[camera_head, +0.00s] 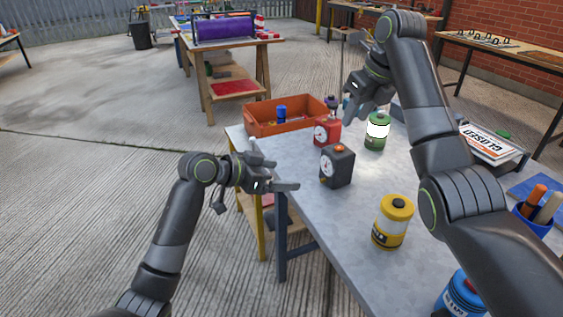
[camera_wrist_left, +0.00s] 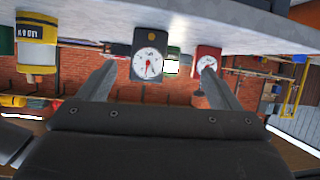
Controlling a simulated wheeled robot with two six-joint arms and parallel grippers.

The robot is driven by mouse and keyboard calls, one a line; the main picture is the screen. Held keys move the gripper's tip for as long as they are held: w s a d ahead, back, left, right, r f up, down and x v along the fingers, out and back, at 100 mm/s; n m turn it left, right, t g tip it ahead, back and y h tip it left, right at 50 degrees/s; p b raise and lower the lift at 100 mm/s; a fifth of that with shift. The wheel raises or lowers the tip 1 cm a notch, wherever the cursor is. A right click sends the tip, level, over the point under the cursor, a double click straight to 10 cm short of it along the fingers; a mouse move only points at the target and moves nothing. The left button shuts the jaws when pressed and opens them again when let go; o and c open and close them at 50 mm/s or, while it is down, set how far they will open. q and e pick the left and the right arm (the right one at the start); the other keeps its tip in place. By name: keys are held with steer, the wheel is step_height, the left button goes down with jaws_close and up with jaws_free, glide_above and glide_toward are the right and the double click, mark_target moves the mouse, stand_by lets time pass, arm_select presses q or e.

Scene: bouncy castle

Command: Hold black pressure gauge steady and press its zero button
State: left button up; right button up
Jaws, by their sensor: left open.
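The black pressure gauge (camera_head: 337,167) stands upright on the grey table, its white dial facing left toward my left gripper. My left gripper (camera_head: 283,173) is open and empty at the table's left edge, pointing at the gauge with a gap between. In the upside-down left wrist view, the black gauge (camera_wrist_left: 148,42) shows ahead between the spread fingers (camera_wrist_left: 155,88). My right gripper (camera_head: 367,108) points down, fingers apart, above the table behind the black gauge.
A red gauge (camera_head: 327,132) stands just behind the black one, near an orange bin (camera_head: 285,116). A green canister (camera_head: 377,131) is behind right, a yellow canister (camera_head: 393,222) in front right. The table (camera_head: 325,215) is bare left of the yellow canister.

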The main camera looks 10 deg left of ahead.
mark_target(336, 167)
arm_select(q)
steer(key=shift+m+h, duration=0.5)
steer(key=shift+m, duration=0.1)
steer(key=r+x, duration=0.1)
steer(key=x, duration=0.4)
steer(key=d+r+x, duration=0.1)
steer(key=x, duration=0.5)
steer(key=r+x, duration=0.1)
steer(key=x, duration=0.4)
steer(key=shift+w+d, duration=0.25)
steer(key=shift+d, duration=0.3)
steer(key=c, duration=1.3)
arm_select(e)
steer(key=shift+c, duration=0.2)
jaws_close()
